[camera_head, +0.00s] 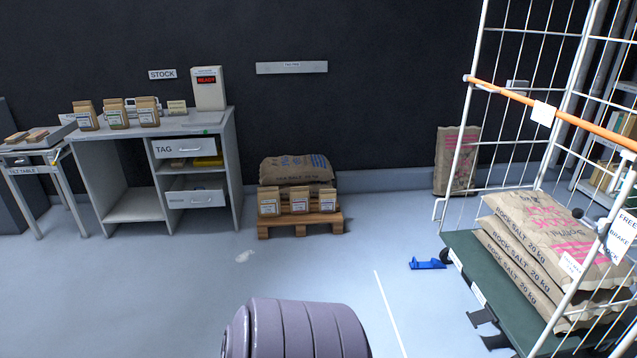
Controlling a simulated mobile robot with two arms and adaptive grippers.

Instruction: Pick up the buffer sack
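No sack shows a readable label "buffer", so I cannot tell which one is the buffer sack. A brown sack (295,169) lies flat on a low wooden pallet (291,231) against the back wall. Another brown paper sack (455,161) stands upright against the wall, partly behind the cage bars. Several rock salt sacks (535,262) with pink and dark print lie stacked on the green base of the roll cage at the right. Neither of my grippers is in view.
Three small bags (299,201) stand at the pallet's front. A grey desk (230,165) and a side table (32,160) stand at the left. The roll cage (459,252) has an orange bar. A blue bracket (427,264) lies on the otherwise mostly clear floor.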

